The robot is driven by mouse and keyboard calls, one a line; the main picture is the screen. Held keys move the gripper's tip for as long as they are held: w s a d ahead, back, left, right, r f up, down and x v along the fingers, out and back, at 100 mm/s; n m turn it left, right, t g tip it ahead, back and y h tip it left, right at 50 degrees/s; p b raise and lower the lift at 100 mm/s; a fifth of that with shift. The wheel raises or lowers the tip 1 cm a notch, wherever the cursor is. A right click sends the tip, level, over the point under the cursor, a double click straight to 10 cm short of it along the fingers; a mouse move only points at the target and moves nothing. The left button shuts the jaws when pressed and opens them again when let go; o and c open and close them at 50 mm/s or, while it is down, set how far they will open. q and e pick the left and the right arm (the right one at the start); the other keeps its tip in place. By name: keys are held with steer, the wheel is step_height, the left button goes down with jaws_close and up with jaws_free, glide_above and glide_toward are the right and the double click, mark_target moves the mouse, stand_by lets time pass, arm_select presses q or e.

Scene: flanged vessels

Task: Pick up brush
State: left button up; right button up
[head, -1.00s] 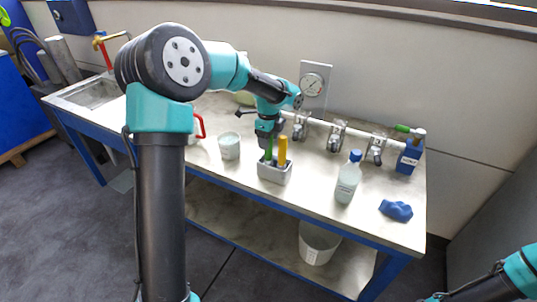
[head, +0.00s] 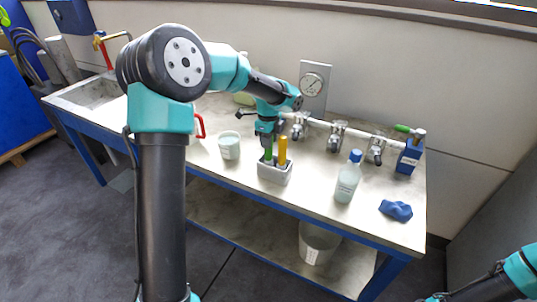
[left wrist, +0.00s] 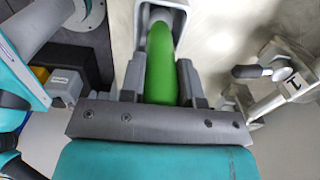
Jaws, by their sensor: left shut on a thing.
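The brush I take to be the one with the green handle (head: 268,153); it stands upright in a grey holder (head: 272,174) on the bench, and its bristles are hidden. My left gripper (head: 266,143) comes down from above and is shut on the green handle. In the left wrist view the green handle (left wrist: 162,65) lies between the two fingers of the left gripper (left wrist: 160,80). Only part of my right arm shows at the bottom right of the head view; I see no right gripper.
A yellow handle (head: 282,151) stands right beside the green one. A white cup (head: 229,146) is to the left, a blue-capped bottle (head: 347,178) and blue cloth (head: 396,210) to the right. Valved piping (head: 337,134) runs behind. The front right bench top is mostly clear.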

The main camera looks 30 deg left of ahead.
arm_select(q)
steer(key=shift+c, duration=0.8)
step_height(320, 180, up, 10)
steer(key=shift+r, duration=0.1)
stand_by(0.6)
